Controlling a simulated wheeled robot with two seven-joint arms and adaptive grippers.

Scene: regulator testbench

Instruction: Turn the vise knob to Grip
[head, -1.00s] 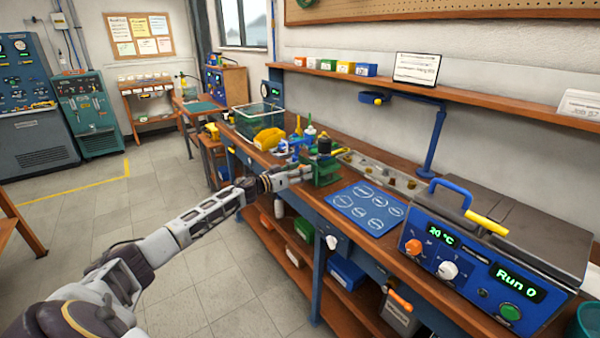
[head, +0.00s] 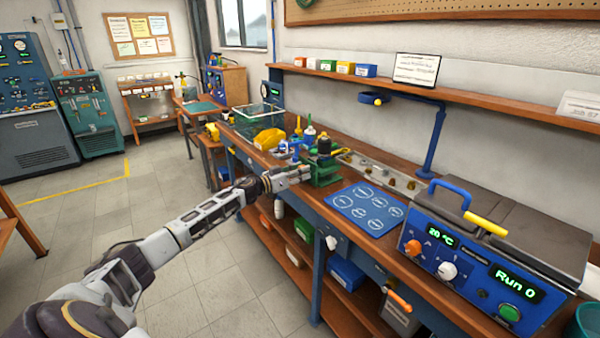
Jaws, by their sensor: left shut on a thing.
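The green vise (head: 325,178) stands on the front edge of the workbench, with a dark round part (head: 324,147) on top. My left gripper (head: 304,171) reaches in from the left to the vise's front side. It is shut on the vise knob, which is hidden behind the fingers. The knob's setting cannot be read from here. My right gripper is not in view.
A blue mat with white circles (head: 345,202) lies right of the vise. A blue bath unit (head: 463,269) with knobs stands farther right. Bottles (head: 310,133), a yellow object (head: 268,139) and a clear bin (head: 248,120) crowd the bench to the left.

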